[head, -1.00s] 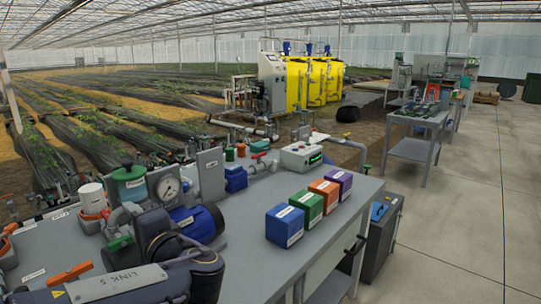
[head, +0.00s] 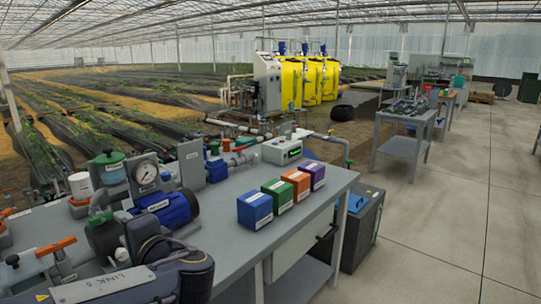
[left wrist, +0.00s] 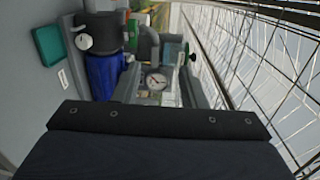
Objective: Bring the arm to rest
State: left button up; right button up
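My left arm's dark link (head: 150,270) comes in low at the left of the head view, over the bench's near left part. I see nothing held. Beyond it are a round gauge (left wrist: 156,81) and a blue cylinder (left wrist: 104,76). My right gripper is in neither view.
The grey bench (head: 215,225) carries a pressure gauge (head: 146,173), a blue motor (head: 170,207), a control box (head: 283,150) and a row of coloured boxes, with a blue box (head: 255,209) nearest. A dark cabinet (head: 360,232) stands at its right end. The floor (head: 440,225) at right is open.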

pick_arm(q)
jog(key=s+a+f+n+g+h+b, duration=0.2)
jog(key=s+a+f+g+h, duration=0.1)
jog(key=s+f, duration=0.5)
jog(key=s+a+f+n+g+h+b, duration=0.1)
jog(key=s+a+f+g+h+b, duration=0.3)
jog(key=f, duration=0.6)
jog(key=s+d+f+n+t+h+b, duration=0.2)
jog(key=s+d+f+n+h+b, duration=0.35)
jog(key=s+d+f+h, duration=0.7)
notch_tip(320, 180, up, 26)
jog(key=w+d+n+y+p, duration=0.1)
jog(key=y+p, duration=0.1)
jog(key=p, duration=2.4)
jog(key=shift+w+r, duration=0.15)
jog(key=shift+r, duration=0.1)
jog(key=shift+y, duration=0.25)
